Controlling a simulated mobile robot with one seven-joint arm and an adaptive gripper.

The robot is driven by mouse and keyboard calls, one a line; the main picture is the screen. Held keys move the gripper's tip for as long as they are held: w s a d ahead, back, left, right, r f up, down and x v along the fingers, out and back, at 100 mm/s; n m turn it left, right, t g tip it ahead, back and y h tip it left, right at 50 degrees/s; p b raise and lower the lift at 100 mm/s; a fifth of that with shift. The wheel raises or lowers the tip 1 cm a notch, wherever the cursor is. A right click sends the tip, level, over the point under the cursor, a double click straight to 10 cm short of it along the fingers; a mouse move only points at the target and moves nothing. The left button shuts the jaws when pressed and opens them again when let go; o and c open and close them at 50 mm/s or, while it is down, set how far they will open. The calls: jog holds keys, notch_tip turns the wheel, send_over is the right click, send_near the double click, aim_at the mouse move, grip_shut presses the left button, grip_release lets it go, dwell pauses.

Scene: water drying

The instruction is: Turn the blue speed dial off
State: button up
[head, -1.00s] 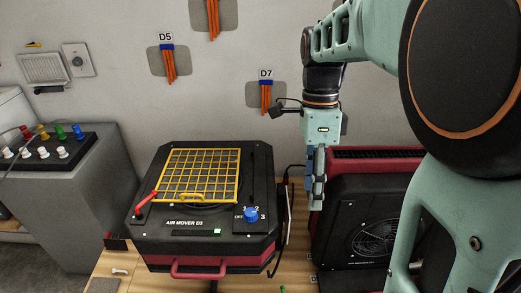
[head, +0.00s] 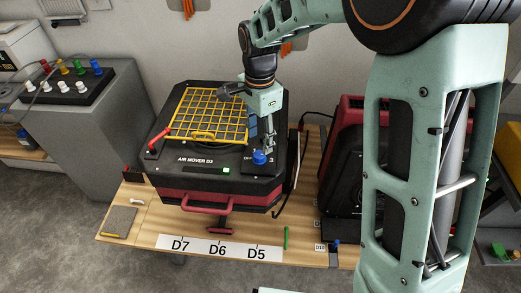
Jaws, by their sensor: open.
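The blue speed dial (head: 260,157) sits on the top panel of the air mover D3 (head: 190,190), near its right front corner. Markings around the dial are partly covered, and its exact pointing direction is too small to tell. My gripper (head: 268,146) points down just above and behind the dial, with its fingers very close to it. It is open, and I cannot tell whether a finger touches the dial. A small green light (head: 226,170) is lit on the front edge of the air mover.
A yellow grille (head: 208,112) and a red lever (head: 158,138) are on the air mover's top, left of the dial. A second red and black machine (head: 340,170) stands to the right.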

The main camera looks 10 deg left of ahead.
aim_at(260, 154)
notch_tip(260, 154, down, 6)
jog(key=shift+f, duration=0.1)
jog(key=shift+c, duration=0.4)
jog(key=c, duration=1.1)
